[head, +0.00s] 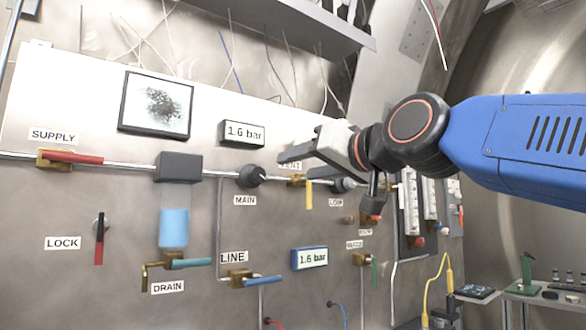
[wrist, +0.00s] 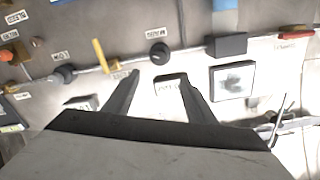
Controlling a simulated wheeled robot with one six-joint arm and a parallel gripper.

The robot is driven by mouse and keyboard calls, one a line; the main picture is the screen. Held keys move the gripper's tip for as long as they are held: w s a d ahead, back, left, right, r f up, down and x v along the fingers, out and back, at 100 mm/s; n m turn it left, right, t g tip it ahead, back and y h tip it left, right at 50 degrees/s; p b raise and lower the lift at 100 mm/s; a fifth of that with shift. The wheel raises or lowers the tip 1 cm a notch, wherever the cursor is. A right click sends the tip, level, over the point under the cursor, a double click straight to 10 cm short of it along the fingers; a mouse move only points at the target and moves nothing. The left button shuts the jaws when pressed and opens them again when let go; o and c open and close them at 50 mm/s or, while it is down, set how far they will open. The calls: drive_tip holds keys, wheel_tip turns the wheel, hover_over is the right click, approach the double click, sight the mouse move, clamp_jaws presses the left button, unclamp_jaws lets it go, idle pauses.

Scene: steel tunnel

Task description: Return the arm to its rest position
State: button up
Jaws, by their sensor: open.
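My gripper (head: 298,153) reaches in from the right in the head view, in front of the panel near the upper gauge reading 1.6 bar (head: 242,133). In the wrist view my gripper (wrist: 160,80) shows two dark fingers spread apart with nothing between them. The gauge (wrist: 171,87) appears behind the fingers there, upside down. My blue arm extends from the right edge, and my gripper partly covers a label on the panel. Whether the fingers touch the panel cannot be told.
A pipe carries the red-handled SUPPLY valve (head: 73,157), the MAIN knob (head: 250,176) and a yellow-handled valve (head: 308,193). A grey shelf (head: 290,25) overhangs above. A side table (head: 545,297) stands at lower right.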

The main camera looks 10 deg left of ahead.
drive_tip(key=shift+s+d, duration=0.2)
drive_tip(key=shift+d, duration=0.1)
idle(0.4)
drive_tip(key=d+f+m+g+h, duration=0.1)
drive_tip(key=d+f+h, duration=0.3)
drive_tip(key=d+f, duration=0.9)
drive_tip(key=d+f+m+g+h, duration=0.15)
drive_tip(key=d+f+h, duration=0.25)
drive_tip(key=d+f, duration=1)
drive_tip(key=s+d+f+m+g+h, duration=0.1)
drive_tip(key=s+d+f, duration=0.3)
drive_tip(key=f, duration=0.7)
drive_tip(key=s+d+f+m+g+h, duration=0.1)
drive_tip(key=s+d+f, duration=0.4)
drive_tip(key=f, duration=0.5)
drive_tip(key=s+d+f+m+g+h, duration=0.1)
drive_tip(key=s+d+f+g+h, duration=0.1)
drive_tip(key=s+d+f, duration=0.3)
drive_tip(key=s+f+h, duration=0.1)
drive_tip(key=s+f, duration=0.2)
drive_tip(key=f, duration=0.3)
drive_tip(key=shift+s+f+h, duration=0.35)
drive_tip(key=shift+h, duration=0.05)
drive_tip(key=shift+m, duration=0.25)
